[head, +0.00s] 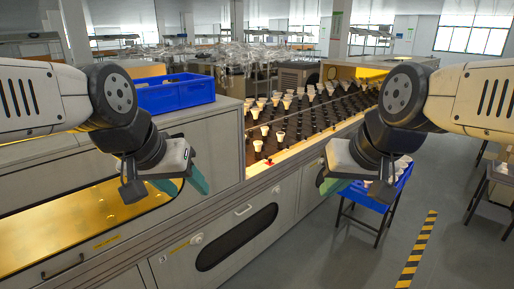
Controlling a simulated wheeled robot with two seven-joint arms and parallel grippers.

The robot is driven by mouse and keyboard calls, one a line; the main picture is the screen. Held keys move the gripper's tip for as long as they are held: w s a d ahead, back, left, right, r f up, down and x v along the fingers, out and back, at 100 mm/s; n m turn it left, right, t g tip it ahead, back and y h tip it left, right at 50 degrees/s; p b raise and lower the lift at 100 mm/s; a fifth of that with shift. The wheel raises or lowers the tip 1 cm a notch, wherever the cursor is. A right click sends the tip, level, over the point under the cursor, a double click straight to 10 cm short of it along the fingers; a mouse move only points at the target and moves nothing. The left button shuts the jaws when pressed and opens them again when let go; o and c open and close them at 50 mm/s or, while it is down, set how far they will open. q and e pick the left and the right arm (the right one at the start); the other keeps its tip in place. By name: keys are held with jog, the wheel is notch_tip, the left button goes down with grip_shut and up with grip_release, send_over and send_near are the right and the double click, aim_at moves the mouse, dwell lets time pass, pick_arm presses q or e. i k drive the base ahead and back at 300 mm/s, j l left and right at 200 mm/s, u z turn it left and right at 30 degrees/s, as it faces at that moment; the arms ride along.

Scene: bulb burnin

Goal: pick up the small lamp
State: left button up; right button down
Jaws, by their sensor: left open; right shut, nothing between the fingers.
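Several small white lamps stand in rows of dark sockets on the burn-in rack (270,170). One lamp (280,136) stands near the rack's front left, and another lamp (258,146) is close by it. I cannot tell which one is the small lamp. My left gripper (172,190) hangs over the front of the machine, left of the rack, open and apart from any lamp. My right gripper (328,187) hangs right of the rack's near corner, shut and empty; its tips are partly hidden by its own body.
A blue crate (176,95) sits on the grey machine top at left. A blue tray (372,194) on a stand holds several white lamps at right, partly behind my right gripper. Floor at right is clear beside a striped line (416,250).

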aim_at(281, 135)
jog(key=i+l+u, duration=0.1)
jog(key=i+l, duration=0.3)
jog(key=i, duration=0.35)
jog(key=i+l+u, duration=0.1)
jog(key=i+l, duration=0.3)
jog(key=i, duration=0.35)
jog(key=i+l+u, duration=0.1)
jog(key=i+l, duration=0.4)
jog(key=i, duration=0.25)
jog(key=i+l, duration=0.55)
jog(key=i, duration=0.15)
jog(key=u, duration=0.05)
